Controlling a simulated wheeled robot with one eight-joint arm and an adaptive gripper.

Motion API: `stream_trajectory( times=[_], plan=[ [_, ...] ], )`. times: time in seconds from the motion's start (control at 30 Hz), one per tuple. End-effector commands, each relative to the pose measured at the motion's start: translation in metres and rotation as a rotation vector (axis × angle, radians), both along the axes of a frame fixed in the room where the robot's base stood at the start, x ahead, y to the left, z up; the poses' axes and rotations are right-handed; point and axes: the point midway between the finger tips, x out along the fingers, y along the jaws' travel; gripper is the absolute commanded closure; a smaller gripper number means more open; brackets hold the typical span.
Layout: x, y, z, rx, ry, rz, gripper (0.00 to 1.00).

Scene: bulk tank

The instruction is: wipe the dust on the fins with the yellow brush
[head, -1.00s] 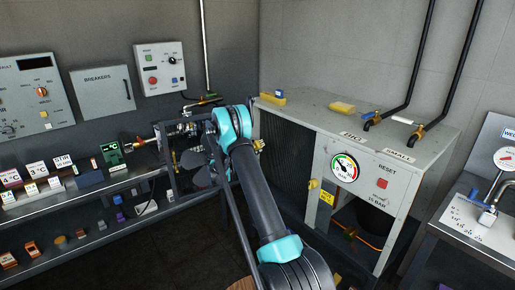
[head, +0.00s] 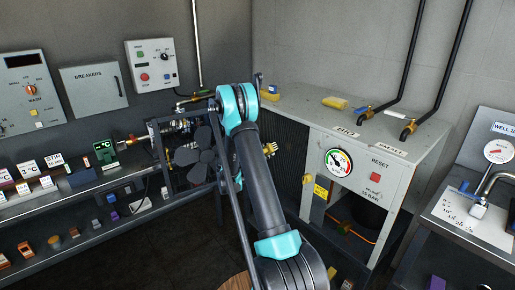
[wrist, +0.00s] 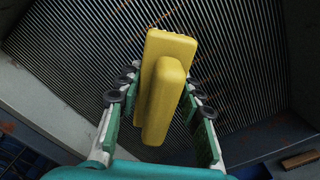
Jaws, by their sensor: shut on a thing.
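My gripper (wrist: 159,88) is shut on the yellow brush (wrist: 168,85), with a green-edged finger on each side of it. In the wrist view the brush points up toward the dark fins (wrist: 85,55) behind it; I cannot tell whether it touches them. Thin brownish dust streaks (wrist: 196,104) lie across some fins. In the head view the fins (head: 293,142) form the dark left side of a grey cabinet. A small yellow bit of the brush (head: 271,149) seems to show beside my arm, which hides most of the gripper.
The grey cabinet (head: 395,140) has a yellow block (head: 335,103) on its top, with pipes and valves at the right. A dark fan (head: 195,155) and piping stand left of my arm. A shelf bench (head: 105,180) holds small items. Another counter (head: 455,225) stands right.

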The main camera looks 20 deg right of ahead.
Motion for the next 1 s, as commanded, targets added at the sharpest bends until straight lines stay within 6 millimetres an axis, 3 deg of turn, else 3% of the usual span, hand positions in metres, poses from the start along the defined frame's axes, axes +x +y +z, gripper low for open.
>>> stream_trajectory(
  times=[0.1, 0.23, 0.47, 1.0],
  plan=[
    [-0.021, -0.007, 0.003, 0.001, 0.0, -0.002, 0.87],
    [-0.028, -0.011, 0.004, 0.001, 0.0, -0.001, 0.87],
    [-0.025, -0.021, 0.004, 0.001, 0.0, -0.002, 0.87],
    [-0.009, -0.064, 0.004, 0.001, 0.0, -0.002, 0.87]
  ],
)
